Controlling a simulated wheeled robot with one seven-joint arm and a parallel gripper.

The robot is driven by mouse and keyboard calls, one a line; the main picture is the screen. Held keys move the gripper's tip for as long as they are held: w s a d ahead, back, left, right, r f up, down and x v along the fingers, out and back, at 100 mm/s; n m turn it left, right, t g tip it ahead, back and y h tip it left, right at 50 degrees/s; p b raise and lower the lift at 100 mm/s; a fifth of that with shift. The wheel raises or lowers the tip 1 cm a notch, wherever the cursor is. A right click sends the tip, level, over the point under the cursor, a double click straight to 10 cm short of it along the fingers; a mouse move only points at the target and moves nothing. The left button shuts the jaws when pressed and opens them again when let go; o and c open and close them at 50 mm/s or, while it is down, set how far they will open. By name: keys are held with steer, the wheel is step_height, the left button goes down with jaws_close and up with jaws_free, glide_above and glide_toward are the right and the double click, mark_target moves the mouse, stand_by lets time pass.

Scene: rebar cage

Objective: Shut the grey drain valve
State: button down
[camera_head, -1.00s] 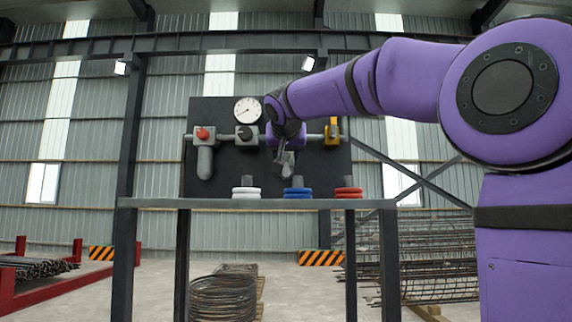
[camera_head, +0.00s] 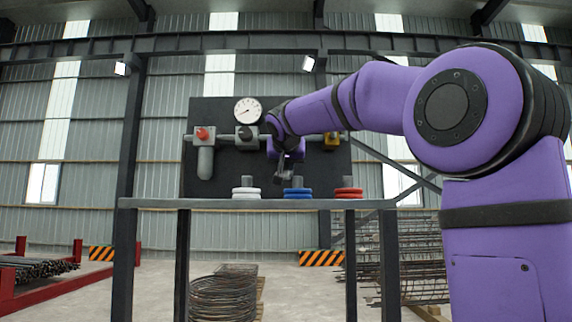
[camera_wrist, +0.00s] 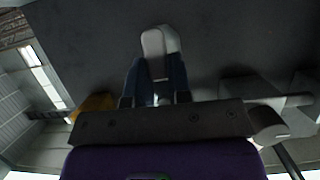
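A light grey rounded lever (camera_wrist: 160,42), apparently the drain valve's handle, stands between the two dark fingers of my gripper (camera_wrist: 157,78) in the wrist view. The fingers lie close along both sides of its narrow part. I cannot tell whether they press on it. In the head view my gripper (camera_head: 284,171) is in front of the dark panel (camera_head: 225,180), below the pipe and above the bench. My wrist hides most of the valve there.
The panel also bears a red-knobbed unit (camera_head: 203,134), a black knob (camera_head: 245,133), a gauge (camera_head: 248,110) and a yellow valve (camera_head: 331,141).

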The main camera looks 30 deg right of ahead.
stand_by(0.3)
steer(key=m+t+y, duration=0.1)
steer(key=m+t, duration=0.1)
steer(key=m, duration=0.2)
steer(key=w+a+r+m+t+y, duration=0.1)
steer(key=m+t, duration=0.1)
steer(key=m, duration=0.3)
steer(key=a+r+m+t+y, duration=0.1)
steer(key=m+t, duration=0.1)
steer(key=m, duration=0.2)
steer(key=shift+w+r+y, duration=0.15)
steer(key=shift+y, duration=0.15)
stand_by(0.4)
steer(key=shift+m, duration=0.4)
steer(key=c, duration=1)
jaws_free()
steer(key=shift+c, duration=0.2)
